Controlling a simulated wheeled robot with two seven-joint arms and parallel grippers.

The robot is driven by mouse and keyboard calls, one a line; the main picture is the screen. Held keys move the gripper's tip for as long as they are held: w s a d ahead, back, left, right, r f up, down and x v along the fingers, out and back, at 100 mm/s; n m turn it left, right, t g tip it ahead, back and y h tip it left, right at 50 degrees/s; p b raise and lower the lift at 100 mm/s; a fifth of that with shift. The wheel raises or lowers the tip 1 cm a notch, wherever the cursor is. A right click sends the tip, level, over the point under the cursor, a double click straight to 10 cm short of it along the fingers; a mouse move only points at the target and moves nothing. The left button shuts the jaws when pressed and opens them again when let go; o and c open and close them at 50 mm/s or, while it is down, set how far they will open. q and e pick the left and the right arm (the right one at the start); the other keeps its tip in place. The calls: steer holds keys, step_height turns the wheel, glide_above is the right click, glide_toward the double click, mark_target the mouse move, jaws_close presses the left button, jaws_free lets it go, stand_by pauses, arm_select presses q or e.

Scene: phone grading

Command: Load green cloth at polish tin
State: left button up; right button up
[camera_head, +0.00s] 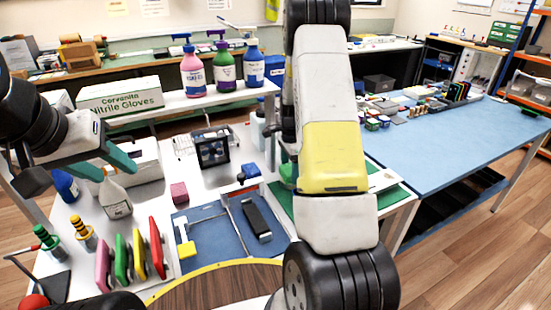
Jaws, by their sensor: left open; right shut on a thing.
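I cannot tell whether a green one is the cloth. I cannot pick out the polish tin for sure; small coloured containers (372,124) sit on the far blue table. My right arm fills the middle of the view. My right gripper does not show, nor does anything it holds.
Three bottles and a glove box (120,96) stand on the raised shelf. The blue table (460,140) is mostly clear at its front.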

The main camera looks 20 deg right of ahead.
mark_target(290, 169)
steer(key=shift+f, duration=0.55)
stand_by(1.4)
steer(key=shift+r, duration=3.55)
